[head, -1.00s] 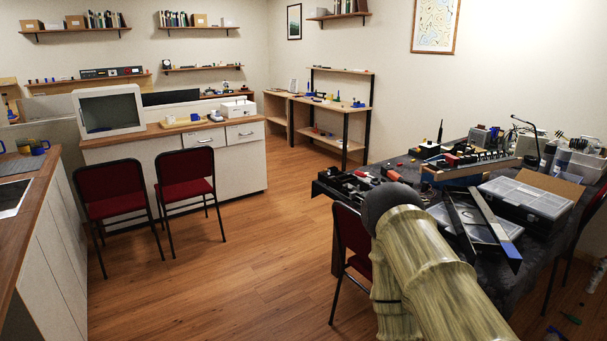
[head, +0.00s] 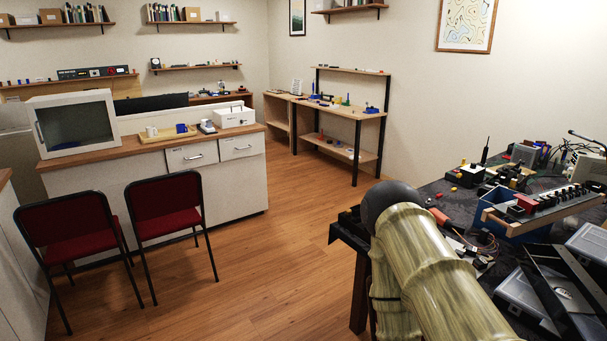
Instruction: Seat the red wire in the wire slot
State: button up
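I cannot make out the red wire or the wire slot for certain. Thin, tangled wires (head: 478,246) lie near the close edge of the dark, cluttered table (head: 437,187) at the right, too small to tell their colours apart. A small red piece (head: 437,215) lies near them, beside my arm. A blue-sided panel (head: 540,212) with a row of black parts stands further right on this table. My arm rises across the lower right and hides part of the table. My gripper is not in view.
Two red chairs (head: 165,218) stand at the white cabinet (head: 95,190) on the left. A wooden shelf unit (head: 350,112) stands against the back wall. Open wooden floor (head: 255,265) lies between the chairs and the dark table.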

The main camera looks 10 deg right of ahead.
aim_at(506, 168)
jog(key=i, duration=4.8)
jog(key=z, duration=1.75)
jog(key=i, duration=2.4)
jog(key=z, duration=2.55)
